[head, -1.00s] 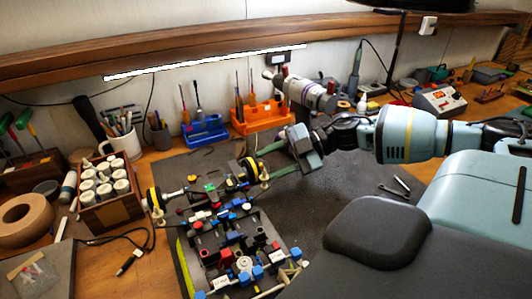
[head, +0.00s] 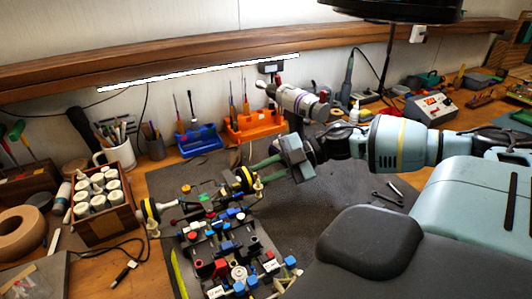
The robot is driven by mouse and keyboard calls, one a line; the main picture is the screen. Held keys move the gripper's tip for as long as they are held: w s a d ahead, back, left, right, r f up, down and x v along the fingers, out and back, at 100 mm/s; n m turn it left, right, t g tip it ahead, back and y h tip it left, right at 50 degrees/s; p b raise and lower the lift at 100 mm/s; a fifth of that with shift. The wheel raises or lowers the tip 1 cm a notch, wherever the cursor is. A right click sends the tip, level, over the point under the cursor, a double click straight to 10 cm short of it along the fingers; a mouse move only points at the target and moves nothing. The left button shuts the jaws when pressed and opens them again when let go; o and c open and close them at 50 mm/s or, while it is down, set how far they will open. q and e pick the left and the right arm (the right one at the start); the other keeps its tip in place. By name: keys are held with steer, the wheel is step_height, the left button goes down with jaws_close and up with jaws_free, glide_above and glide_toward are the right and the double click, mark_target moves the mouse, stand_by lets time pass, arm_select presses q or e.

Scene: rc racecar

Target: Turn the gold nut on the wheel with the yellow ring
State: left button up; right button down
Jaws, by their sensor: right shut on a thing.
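The RC car chassis (head: 215,240) sits on the dark mat, with colourful blocks and parts on it. A wheel with a yellow ring (head: 244,179) is at its far right corner. Another black wheel with a yellow ring (head: 149,211) is at its left. My right gripper (head: 257,174) reaches in from the right, its green fingers shut at the outer side of the far right wheel. The gold nut there is too small and covered to make out clearly; the fingers appear to be on it. My left gripper is not in view.
A wooden box of white-capped jars (head: 104,218) stands at the left. A blue rack (head: 200,141) and an orange rack (head: 258,124) of tools stand behind the mat. Loose wrenches (head: 388,197) lie at the right. The mat between them and the car is clear.

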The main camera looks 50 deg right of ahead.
steer(key=shift+r+n+t+p, duration=0.2)
steer(key=shift+n+t+p, duration=0.1)
steer(key=shift+n+p, duration=0.2)
steer(key=n+p, duration=0.1)
steer(key=n+t+p, duration=0.1)
steer(key=shift+s+a+f+n, duration=0.1)
steer(key=shift+f+n, duration=0.05)
steer(key=shift+n, duration=0.15)
steer(key=shift+n+t, duration=0.3)
steer(key=shift+t, duration=0.2)
steer(key=shift+f+n+t+y, duration=0.3)
steer(key=shift+f+n+y, duration=0.1)
steer(key=shift+n, duration=0.6)
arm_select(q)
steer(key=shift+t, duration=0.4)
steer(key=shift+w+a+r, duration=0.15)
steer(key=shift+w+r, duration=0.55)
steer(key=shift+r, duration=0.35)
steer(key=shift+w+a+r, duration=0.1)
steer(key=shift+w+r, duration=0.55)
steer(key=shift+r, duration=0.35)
arm_select(e)
steer(key=shift+f+n+t+y, duration=0.1)
steer(key=shift+n+t+y, duration=0.2)
steer(key=shift+n, duration=0.8)
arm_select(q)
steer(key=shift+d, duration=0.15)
arm_select(e)
steer(key=c, duration=1.3)
jaws_free()
